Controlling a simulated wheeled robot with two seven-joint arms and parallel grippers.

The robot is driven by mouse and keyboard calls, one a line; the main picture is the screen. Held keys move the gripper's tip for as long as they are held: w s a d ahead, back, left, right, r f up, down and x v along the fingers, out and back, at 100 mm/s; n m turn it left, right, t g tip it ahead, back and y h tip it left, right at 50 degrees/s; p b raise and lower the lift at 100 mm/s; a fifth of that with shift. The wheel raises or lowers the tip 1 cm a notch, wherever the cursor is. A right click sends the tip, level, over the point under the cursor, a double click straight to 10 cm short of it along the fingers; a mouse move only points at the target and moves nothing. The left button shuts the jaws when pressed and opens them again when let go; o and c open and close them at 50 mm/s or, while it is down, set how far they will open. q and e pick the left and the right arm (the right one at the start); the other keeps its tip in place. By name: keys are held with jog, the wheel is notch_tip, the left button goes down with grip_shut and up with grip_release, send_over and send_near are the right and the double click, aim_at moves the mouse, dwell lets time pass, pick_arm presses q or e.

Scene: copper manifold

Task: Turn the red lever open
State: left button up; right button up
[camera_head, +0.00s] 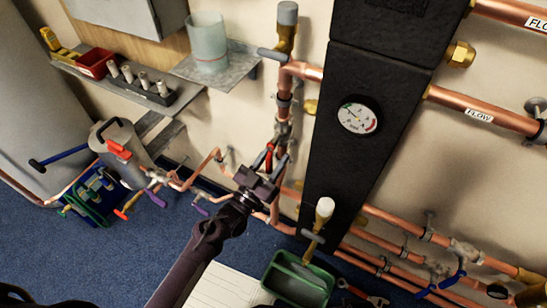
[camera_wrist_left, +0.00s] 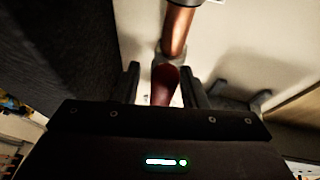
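A red lever (camera_head: 269,156) sits on the vertical copper pipe left of the black panel, partly hidden by my left gripper. My left gripper (camera_head: 268,166) reaches up to it from below. In the left wrist view the two dark fingers (camera_wrist_left: 161,88) stand apart, with a reddish-brown part (camera_wrist_left: 165,85) between them. A gap shows on the left of that part; I cannot tell whether the right finger touches it. I cannot tell for sure whether this part is the lever or pipe. My right gripper is not in view.
A black panel (camera_head: 372,80) with a round gauge (camera_head: 357,117) stands right of the gripper. A grey cylinder (camera_head: 121,150) with a red handle is at the left. A green bin (camera_head: 300,282) stands below, near a white-capped valve (camera_head: 322,212). Blue floor lies at the lower left.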

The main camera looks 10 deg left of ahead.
aim_at(267, 169)
pick_arm(q)
jog(key=v, duration=0.7)
jog(key=shift+s+a+f, duration=0.15)
jog(key=shift+s+f, duration=0.05)
jog(key=shift+s, duration=0.15)
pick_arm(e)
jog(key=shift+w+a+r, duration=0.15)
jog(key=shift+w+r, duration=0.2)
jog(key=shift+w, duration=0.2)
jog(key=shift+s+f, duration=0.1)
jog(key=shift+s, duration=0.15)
